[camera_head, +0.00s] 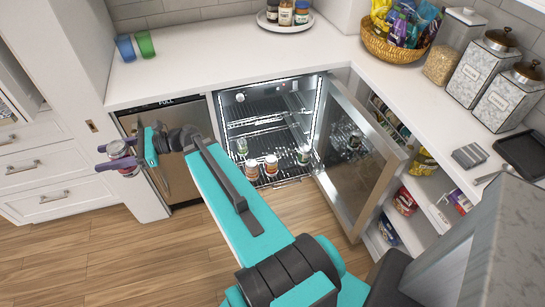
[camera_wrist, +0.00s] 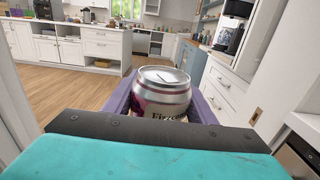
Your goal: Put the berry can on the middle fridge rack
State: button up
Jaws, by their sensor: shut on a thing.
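My gripper (camera_head: 110,157) is at the far left of the head view, in front of the appliance beside the fridge and clear of the fridge opening. Its purple fingers are shut on a can (camera_head: 118,149). The can also shows in the wrist view (camera_wrist: 162,88), with a silver top and a white and maroon label reading "Fizz…"; its lower part is hidden. The fridge (camera_head: 316,112) stands open with its inside lit. A middle rack (camera_head: 258,124) of wire spans it and looks mostly bare. Several cans and bottles stand on the lowest rack (camera_head: 290,174).
The open glass fridge door (camera_head: 360,165) swings out on the right, by shelves of snacks. A white counter (camera_head: 220,70) runs above the fridge, with a blue cup (camera_head: 126,48) and a green cup (camera_head: 145,44). The wooden floor (camera_head: 120,255) in front is clear.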

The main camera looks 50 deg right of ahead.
jog(key=shift+w+d, duration=0.25)
jog(key=shift+w, duration=0.05)
jog(key=w+d+f+m+t+h+b, duration=0.2)
jog(key=w+d+f+b, duration=0.15)
jog(key=d, duration=0.35)
jog(key=w+d+f+m+t+h+b, duration=0.2)
jog(key=w+d+f+h+b, duration=0.15)
jog(key=d, duration=0.35)
jog(key=s+d+f+m+t+h+b, duration=0.1)
jog(key=d+f+m+h+b, duration=0.1)
jog(key=d+f+b, duration=0.6)
jog(key=s+d+f+m+t+h+b, duration=0.2)
jog(key=d+f+h+b, duration=0.1)
jog(key=d, duration=0.9)
jog(key=s+d+f+m+h+b, duration=0.2)
jog(key=s+d+f+b, duration=0.5)
jog(key=d, duration=0.4)
jog(key=s+d+f+m+h+b, duration=0.2)
jog(key=s+d+f+h+b, duration=0.2)
jog(key=s+d+f+b, duration=0.3)
jog(key=s+d+f+m+h+b, duration=0.2)
jog(key=s+d+f+b, duration=0.5)
jog(key=d, duration=0.8)
jog(key=shift+s+d+h+b, duration=0.2)
jog(key=shift+s+h+b, duration=0.4)
jog(key=shift+s+h, duration=0.35)
jog(key=shift+s+f, duration=0.1)
jog(key=shift+f, duration=0.05)
jog(key=shift+f+b, duration=0.95)
jog(key=shift+f, duration=1.45)
